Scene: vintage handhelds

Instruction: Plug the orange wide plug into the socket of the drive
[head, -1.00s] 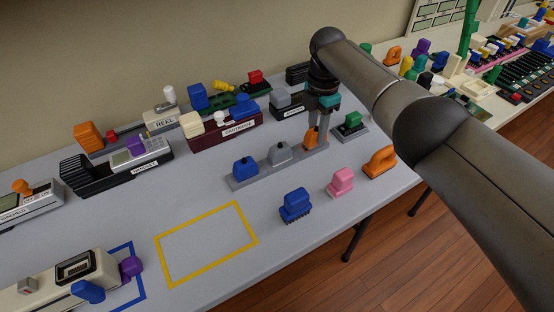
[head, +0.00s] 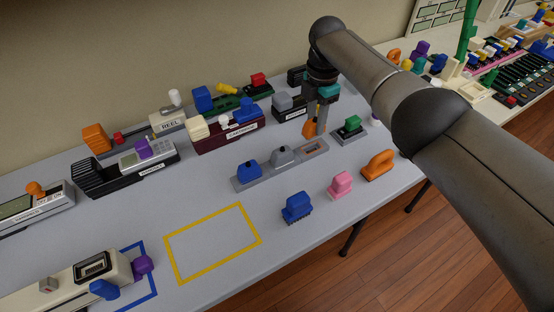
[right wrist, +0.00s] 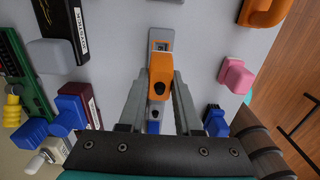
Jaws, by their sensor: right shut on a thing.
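The orange wide plug (head: 309,129) is between the fingers of my right gripper (head: 316,118), which is shut on it. It is held a little above a grey stand (head: 262,175) whose right-hand recess is empty. In the right wrist view the plug (right wrist: 160,72) sits between both fingertips (right wrist: 162,88), partly covering the stand (right wrist: 160,37) behind it. A cream unit (head: 62,285) at the front left has a dark-framed socket (head: 92,268). I read no label on it, so I cannot tell whether it is the drive. My left gripper is out of view.
A blue brush-like piece (head: 296,206), a pink plug (head: 340,184) and an orange handle (head: 378,165) lie near the front edge. The yellow-outlined area (head: 213,243) is empty. Labelled devices line the back.

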